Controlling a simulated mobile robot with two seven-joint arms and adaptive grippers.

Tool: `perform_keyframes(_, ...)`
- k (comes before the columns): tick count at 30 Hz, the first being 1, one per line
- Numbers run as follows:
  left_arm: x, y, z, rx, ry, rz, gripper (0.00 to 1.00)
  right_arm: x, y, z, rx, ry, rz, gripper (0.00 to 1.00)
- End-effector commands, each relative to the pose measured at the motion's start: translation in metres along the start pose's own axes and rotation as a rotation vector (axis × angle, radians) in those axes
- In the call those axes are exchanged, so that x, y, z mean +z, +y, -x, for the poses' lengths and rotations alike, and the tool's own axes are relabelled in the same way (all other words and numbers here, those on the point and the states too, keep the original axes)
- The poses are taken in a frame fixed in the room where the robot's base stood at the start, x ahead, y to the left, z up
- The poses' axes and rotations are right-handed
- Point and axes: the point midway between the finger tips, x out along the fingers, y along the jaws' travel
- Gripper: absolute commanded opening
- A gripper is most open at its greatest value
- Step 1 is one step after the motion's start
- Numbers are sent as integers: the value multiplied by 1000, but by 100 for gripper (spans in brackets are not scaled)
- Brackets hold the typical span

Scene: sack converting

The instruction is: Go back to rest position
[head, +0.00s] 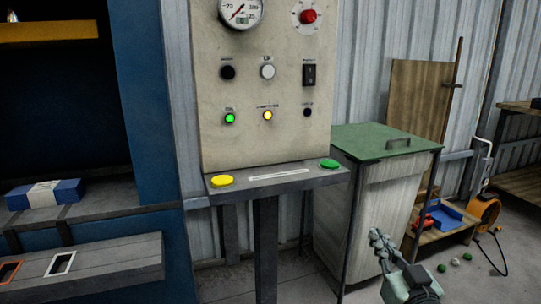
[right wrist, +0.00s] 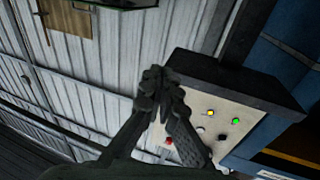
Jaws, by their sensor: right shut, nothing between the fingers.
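My right gripper (head: 377,240) is at the lower right of the head view, in front of the green-lidded bin. Its fingers are shut together with nothing between them. It also shows in the right wrist view (right wrist: 155,75), its fingertips touching, with the corrugated wall and the control panel beyond. My left gripper is not in view. The control panel (head: 262,140) stands upright in the middle, with a lit green lamp (head: 230,118) and a lit yellow lamp (head: 267,115). Below it is a ledge with a yellow button (head: 222,181) and a green button (head: 329,163).
A bin with a green lid (head: 370,142) stands right of the panel. A blue machine frame (head: 150,100) with a blue-and-white pack (head: 45,194) on its shelf is at the left. An orange round machine (head: 486,213) and small balls lie on the floor at the right.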

Motion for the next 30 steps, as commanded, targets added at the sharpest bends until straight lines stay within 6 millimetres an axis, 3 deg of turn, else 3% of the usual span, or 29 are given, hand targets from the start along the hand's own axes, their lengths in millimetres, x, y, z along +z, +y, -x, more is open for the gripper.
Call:
perform_keyframes(1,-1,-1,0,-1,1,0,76,39,5,10,22,-115,14,0)
perform_keyframes(3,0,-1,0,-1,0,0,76,89,12,27,50,-273,37,0)
perform_keyframes(5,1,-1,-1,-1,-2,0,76,131,17,48,70,-409,56,0)
perform_keyframes(9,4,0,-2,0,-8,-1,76,218,26,111,101,-724,102,0)
perform_keyframes(12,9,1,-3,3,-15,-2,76,267,31,166,111,-940,133,0)
perform_keyframes(15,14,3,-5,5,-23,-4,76,302,33,220,112,-1127,158,0)
perform_keyframes(18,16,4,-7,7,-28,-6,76,323,34,262,109,-1267,175,0)
perform_keyframes(21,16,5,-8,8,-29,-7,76,334,34,289,104,-1353,185,0)
perform_keyframes(24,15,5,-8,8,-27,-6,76,338,34,301,102,-1392,189,0)
perform_keyframes(30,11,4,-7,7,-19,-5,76,338,34,303,102,-1398,189,0)
